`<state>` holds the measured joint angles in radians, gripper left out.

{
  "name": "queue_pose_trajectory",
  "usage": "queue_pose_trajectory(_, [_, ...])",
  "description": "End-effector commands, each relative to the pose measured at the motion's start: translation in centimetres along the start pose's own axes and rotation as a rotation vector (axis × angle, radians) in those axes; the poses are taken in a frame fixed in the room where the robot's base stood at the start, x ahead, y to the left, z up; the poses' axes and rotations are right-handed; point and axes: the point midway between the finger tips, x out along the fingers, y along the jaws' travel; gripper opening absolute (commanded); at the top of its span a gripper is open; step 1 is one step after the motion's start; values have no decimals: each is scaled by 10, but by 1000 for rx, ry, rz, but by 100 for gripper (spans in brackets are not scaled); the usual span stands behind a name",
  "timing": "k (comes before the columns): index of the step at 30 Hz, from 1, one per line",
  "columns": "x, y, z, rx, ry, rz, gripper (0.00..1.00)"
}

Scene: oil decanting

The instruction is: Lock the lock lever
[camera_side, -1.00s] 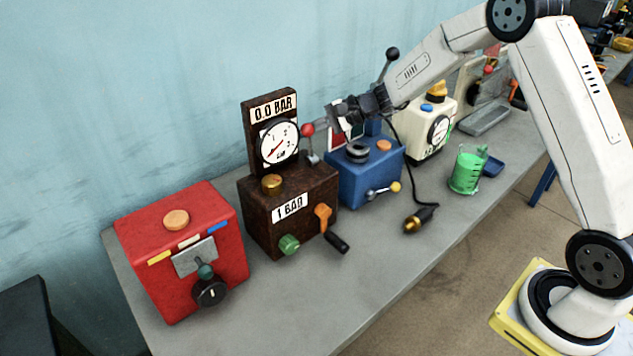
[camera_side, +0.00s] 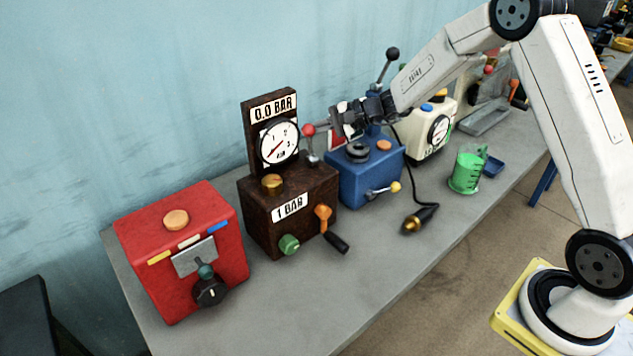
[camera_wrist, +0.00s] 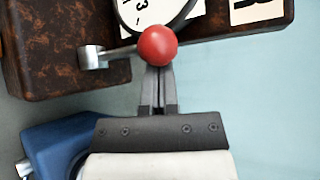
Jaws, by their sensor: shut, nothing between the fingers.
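A lever with a red ball knob (camera_side: 308,129) and a short metal stem stands on the right side of the dark brown box (camera_side: 262,220), below the gauge. In the wrist view the red ball (camera_wrist: 158,45) lies at the fingertips, and its grey arm runs left to a metal pivot (camera_wrist: 92,57). My gripper (camera_side: 330,126) is just right of the ball in the side view. In the wrist view its fingers (camera_wrist: 158,72) are together and empty, with the tips partly hidden by the ball. Whether they touch it I cannot tell.
The brown box carries a gauge (camera_side: 279,141), a brass knob (camera_side: 272,184), a green knob (camera_side: 289,244) and an orange-black handle (camera_side: 324,217). A blue box (camera_side: 365,177) stands close on the right, a red box (camera_side: 183,251) on the left. The table front is clear.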

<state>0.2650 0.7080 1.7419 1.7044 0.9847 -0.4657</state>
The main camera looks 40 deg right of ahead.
Motion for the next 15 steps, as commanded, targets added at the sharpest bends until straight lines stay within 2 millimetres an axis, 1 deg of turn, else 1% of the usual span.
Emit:
queue_pose_trajectory(8, [-5, 3, 6, -68, -2, -75, 0])
queue_pose_trajectory(15, [-12, 9, 12, -170, -2, -185, 0])
